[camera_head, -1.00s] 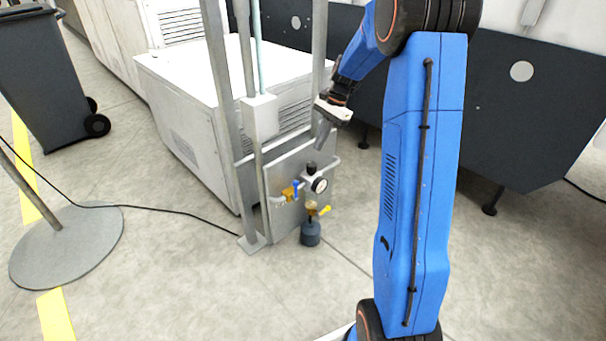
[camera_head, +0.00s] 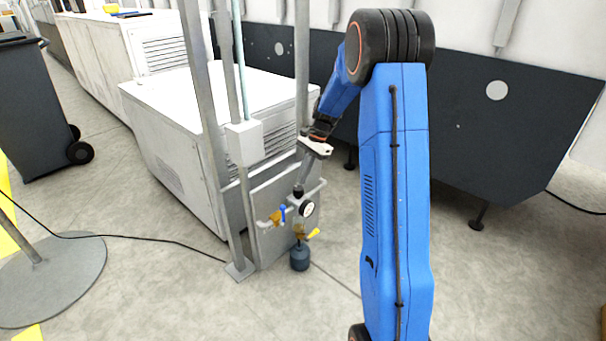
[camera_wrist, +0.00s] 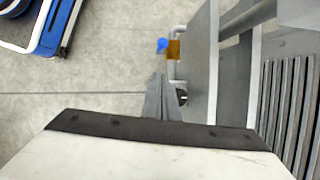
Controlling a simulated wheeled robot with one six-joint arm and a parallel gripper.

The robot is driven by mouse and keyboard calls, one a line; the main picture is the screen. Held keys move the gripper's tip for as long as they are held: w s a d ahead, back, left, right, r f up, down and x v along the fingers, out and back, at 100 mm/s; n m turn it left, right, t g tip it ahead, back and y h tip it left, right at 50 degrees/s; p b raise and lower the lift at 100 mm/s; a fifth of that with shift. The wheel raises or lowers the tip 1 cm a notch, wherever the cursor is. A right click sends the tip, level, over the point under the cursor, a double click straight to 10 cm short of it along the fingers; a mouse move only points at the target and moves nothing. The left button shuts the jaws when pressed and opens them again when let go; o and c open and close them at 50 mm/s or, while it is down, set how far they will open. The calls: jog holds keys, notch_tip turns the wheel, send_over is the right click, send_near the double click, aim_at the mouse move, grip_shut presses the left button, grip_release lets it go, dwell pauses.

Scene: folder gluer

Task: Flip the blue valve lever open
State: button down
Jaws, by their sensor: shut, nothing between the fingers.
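The blue valve lever (camera_head: 283,213) sits on a brass valve body (camera_head: 275,218) on a grey panel (camera_head: 283,188), low between metal posts. In the wrist view the blue lever (camera_wrist: 162,45) shows beside the brass body (camera_wrist: 174,50), beyond my fingertips. My gripper (camera_head: 300,186) points down just above the black knob (camera_head: 298,192) and gauge (camera_head: 307,209), to the right of and above the blue lever, apart from it. In the wrist view my gripper (camera_wrist: 163,80) is shut and empty. Whether the fingertips touch the knob cannot be told.
A yellow lever (camera_head: 313,233) and a dark bowl (camera_head: 299,258) are below the gauge. Metal posts (camera_head: 208,120) and a grey box (camera_head: 244,141) stand left of my arm. A white cabinet (camera_head: 180,125) is behind. The floor in front is open.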

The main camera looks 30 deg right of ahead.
aim_at(284, 206)
jog(key=s+a+f, duration=0.1)
jog(key=a+f, duration=0.5)
jog(key=f, duration=0.1)
jog(key=shift+f, duration=0.15)
dwell(0.4)
jog(key=shift+s+a+r+t+h, duration=0.15)
jog(key=shift+s+a+h, duration=0.05)
jog(key=shift+a+h, duration=0.25)
jog(key=shift+s+a+r+t+h, duration=0.15)
jog(key=shift+a+h, duration=0.2)
jog(key=shift+a, duration=0.2)
jog(key=s+a+f+t+h, duration=0.1)
jog(key=s+a+f, duration=0.3)
jog(key=a+f, duration=0.4)
jog(key=a+h, duration=0.1)
jog(key=a, duration=0.2)
jog(key=shift+s+a+h, duration=0.2)
jog(key=shift+a+h, duration=0.1)
jog(key=shift+a, duration=0.05)
